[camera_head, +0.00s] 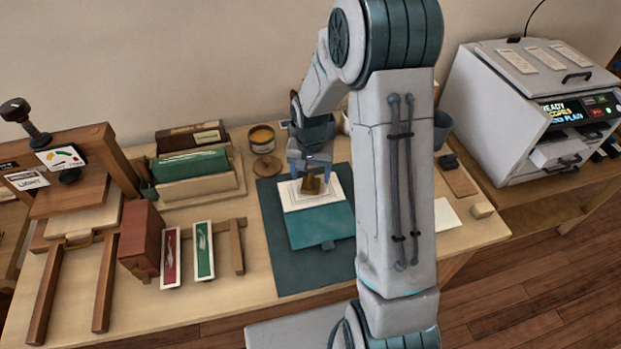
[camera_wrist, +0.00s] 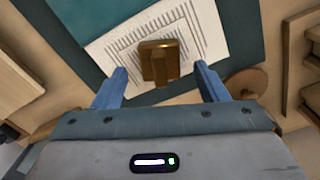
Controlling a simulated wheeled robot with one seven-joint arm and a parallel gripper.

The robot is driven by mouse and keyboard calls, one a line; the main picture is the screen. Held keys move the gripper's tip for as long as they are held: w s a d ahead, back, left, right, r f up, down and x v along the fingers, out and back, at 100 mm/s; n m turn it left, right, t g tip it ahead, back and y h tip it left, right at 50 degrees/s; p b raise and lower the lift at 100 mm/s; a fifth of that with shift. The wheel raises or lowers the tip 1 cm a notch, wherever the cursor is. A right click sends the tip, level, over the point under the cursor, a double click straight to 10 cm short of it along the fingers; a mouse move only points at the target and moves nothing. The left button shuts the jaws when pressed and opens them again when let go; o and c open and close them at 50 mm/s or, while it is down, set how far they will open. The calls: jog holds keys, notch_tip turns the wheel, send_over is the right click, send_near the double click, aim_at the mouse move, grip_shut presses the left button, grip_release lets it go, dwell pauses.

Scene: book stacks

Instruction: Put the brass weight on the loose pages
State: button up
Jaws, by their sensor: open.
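The brass weight (camera_head: 311,184) stands on the white loose pages (camera_head: 292,200), near their middle. In the wrist view the brass weight (camera_wrist: 160,62) shows as a block with a knob, upright on the printed pages (camera_wrist: 120,50). My gripper (camera_head: 312,168) is just behind the weight. In the wrist view my gripper (camera_wrist: 161,80) is open, with one blue finger on each side of the weight and a gap showing on both sides. The pages lie on a teal book or folder (camera_head: 321,226) on a dark mat (camera_head: 300,277).
A jar (camera_head: 261,137) stands behind the mat. Left are a book rack (camera_head: 195,180), a dark red book block (camera_head: 140,240) and a wooden press (camera_head: 75,180). A white machine (camera_head: 520,110) stands at the right. The mat's front part is clear.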

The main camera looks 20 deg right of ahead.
aim_at(311, 179)
notch_tip(311, 179, up, 10)
jog(key=s+r+n+t, duration=0.1)
jog(key=s+r, duration=0.3)
jog(key=s, duration=0.6)
jog(key=s+r+n+t, duration=0.2)
jog(key=s+r, duration=0.3)
jog(key=s, duration=0.5)
jog(key=shift+s+r+n, duration=0.15)
jog(key=shift+s+n, duration=0.25)
jog(key=shift+n, duration=0.4)
jog(key=shift+s, duration=0.1)
